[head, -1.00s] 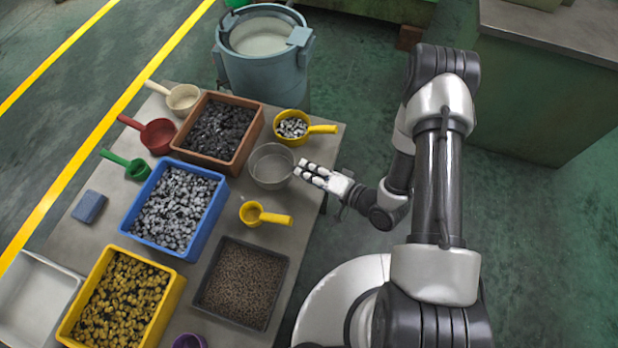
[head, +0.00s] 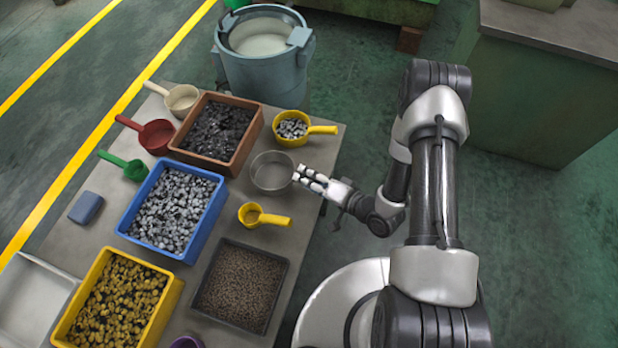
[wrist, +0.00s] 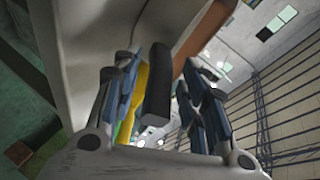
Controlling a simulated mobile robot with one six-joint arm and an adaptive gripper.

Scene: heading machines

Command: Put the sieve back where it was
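The sieve (head: 271,174) is a round grey pan at the right side of the table, between the two yellow scoops. My gripper (head: 310,180) is at its right side, at the table's right edge. In the wrist view the fingers (wrist: 160,95) stand apart. A black bar (wrist: 158,98), apparently the sieve's handle, lies between them, with a gap showing on each side. The large pale surface at the upper left of the wrist view may be the sieve's body, seen very close. I cannot tell whether the sieve rests flat on the table.
A yellow scoop of metal pieces (head: 292,128) stands behind the sieve and a smaller yellow scoop (head: 252,214) in front. A brown bin (head: 239,158) is to the left, a blue bin (head: 205,232) and a dark tray (head: 275,306) nearer. A blue-grey drum (head: 262,75) stands behind the table.

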